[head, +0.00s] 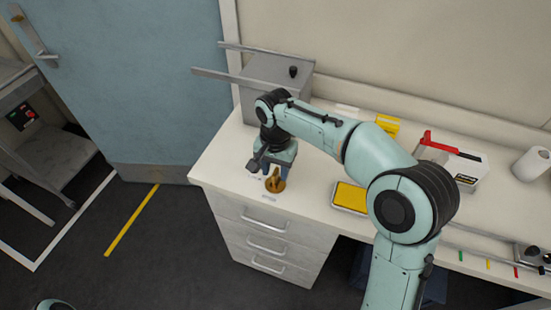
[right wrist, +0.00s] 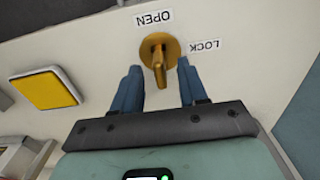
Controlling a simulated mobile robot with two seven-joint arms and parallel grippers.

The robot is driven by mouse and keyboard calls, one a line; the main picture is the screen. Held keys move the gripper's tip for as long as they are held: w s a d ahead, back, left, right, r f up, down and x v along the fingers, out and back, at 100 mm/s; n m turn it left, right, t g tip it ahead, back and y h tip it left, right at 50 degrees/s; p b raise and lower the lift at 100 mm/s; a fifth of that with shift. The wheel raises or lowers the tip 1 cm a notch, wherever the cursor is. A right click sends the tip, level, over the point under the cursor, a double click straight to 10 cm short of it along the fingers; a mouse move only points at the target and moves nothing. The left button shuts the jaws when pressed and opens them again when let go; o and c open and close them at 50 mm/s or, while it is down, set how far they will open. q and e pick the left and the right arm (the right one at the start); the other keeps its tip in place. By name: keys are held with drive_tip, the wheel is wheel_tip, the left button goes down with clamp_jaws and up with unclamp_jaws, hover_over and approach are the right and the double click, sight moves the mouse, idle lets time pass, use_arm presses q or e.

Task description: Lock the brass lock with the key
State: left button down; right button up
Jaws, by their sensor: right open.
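The brass lock (head: 275,186) sits on the counter near its front left edge. In the right wrist view the lock is a round brass plate (right wrist: 146,46) with the brass key (right wrist: 159,70) standing out from it. The key's end points down in that picture, toward my gripper. An OPEN label (right wrist: 152,18) lies above the plate and a LOCK label (right wrist: 205,46) to its right. My right gripper (right wrist: 160,68) is open, its two blue fingers on either side of the key with gaps visible. My left gripper is out of view.
A grey metal box (head: 272,80) stands behind my right arm. A yellow-topped tray (head: 349,197) lies right of the lock. A white box with a red handle (head: 450,165) and a paper roll (head: 532,163) are farther right. Drawers (head: 262,235) are below the counter.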

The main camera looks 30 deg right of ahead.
drive_tip(key=shift+f, duration=0.8)
clamp_jaws()
drive_tip(key=shift+f, duration=0.35)
drive_tip(key=n+p, duration=0.1)
drive_tip(key=n, duration=0.3)
drive_tip(key=shift+s, duration=0.1)
drive_tip(key=shift+n, duration=0.5)
